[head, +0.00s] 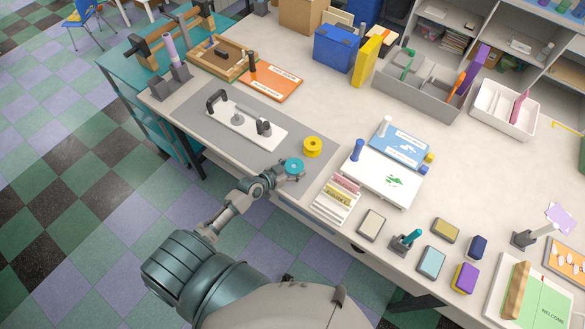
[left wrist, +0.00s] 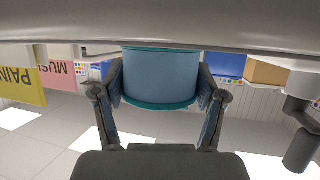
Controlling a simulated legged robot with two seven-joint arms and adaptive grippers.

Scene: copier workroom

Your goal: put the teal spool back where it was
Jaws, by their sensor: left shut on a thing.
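The teal spool (head: 293,166) is in my left gripper (head: 288,174), at the front edge of the grey mat (head: 205,138). In the left wrist view the spool (left wrist: 160,75) sits between both fingers of the gripper (left wrist: 157,98), which are shut on its sides. I cannot tell whether the spool touches the mat. A yellow spool (head: 312,147) stands just behind and to the right of it. A white board (head: 262,133) with dark upright handles and a grey post lies on the mat to the left. My right gripper is not in view.
A white box of coloured cards (head: 337,199) and a white board with a green print (head: 385,182) stand to the right. An orange booklet (head: 275,83) and a wooden tray (head: 220,58) lie behind the mat. The table centre (head: 335,105) is fairly clear.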

